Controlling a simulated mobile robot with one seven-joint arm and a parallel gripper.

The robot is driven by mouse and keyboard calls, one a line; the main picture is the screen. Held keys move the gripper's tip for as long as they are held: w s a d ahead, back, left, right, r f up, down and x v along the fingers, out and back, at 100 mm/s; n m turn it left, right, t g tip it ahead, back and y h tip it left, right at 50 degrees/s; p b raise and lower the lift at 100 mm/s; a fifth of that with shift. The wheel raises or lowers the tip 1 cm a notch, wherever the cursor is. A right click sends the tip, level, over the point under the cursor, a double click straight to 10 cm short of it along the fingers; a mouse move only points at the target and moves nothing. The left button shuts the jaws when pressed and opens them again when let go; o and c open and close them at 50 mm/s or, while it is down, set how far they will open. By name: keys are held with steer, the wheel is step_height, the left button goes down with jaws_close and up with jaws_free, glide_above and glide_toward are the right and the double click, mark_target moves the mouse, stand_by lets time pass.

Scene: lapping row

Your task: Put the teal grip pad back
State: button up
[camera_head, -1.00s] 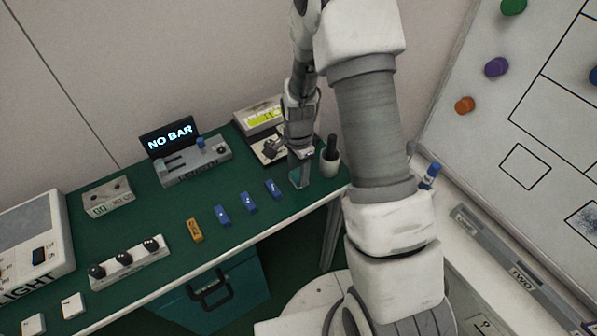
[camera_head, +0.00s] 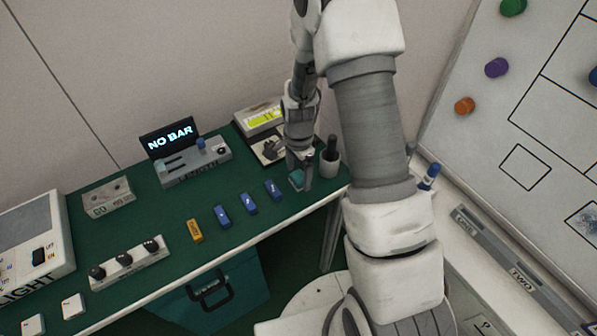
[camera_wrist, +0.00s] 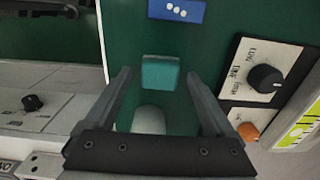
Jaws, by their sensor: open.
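The teal grip pad (camera_head: 296,180) rests on the green bench top near its right end, partly hidden by my fingers in the head view. In the wrist view the pad (camera_wrist: 160,72) shows as a small teal block between and slightly beyond my fingertips. My gripper (camera_head: 300,172) is open above the bench at the pad, pointing down. In the wrist view a finger of my gripper (camera_wrist: 159,76) stands on each side of the pad, with a gap on both sides.
A pale cup (camera_head: 330,164) with a black-handled item stands close right of my gripper. A dial box (camera_head: 268,148) stands behind it. Blue blocks (camera_head: 248,204) and an orange block (camera_head: 194,230) line the front edge to the left. A whiteboard (camera_head: 530,110) is at right.

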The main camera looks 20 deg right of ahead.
step_height(320, 180, up, 12)
steer(key=p, duration=0.1)
step_height(320, 180, up, 15)
steer(key=n+t, duration=0.3)
steer(key=n, duration=0.3)
glide_above(298, 177)
steer(key=s, duration=0.7)
steer(key=s+r+n+t, duration=0.1)
steer(key=s+r+n, duration=0.2)
steer(key=s, duration=0.3)
steer(key=s+r+n+t, duration=0.1)
steer(key=s+r+n, duration=0.3)
steer(key=s, duration=0.3)
steer(key=shift+s+r+n+t, duration=0.15)
steer(key=shift+n+t, duration=0.15)
steer(key=shift+n, duration=0.4)
steer(key=shift+d, duration=0.1)
steer(key=shift+r+p, duration=0.8)
steer(key=shift+p, duration=0.1)
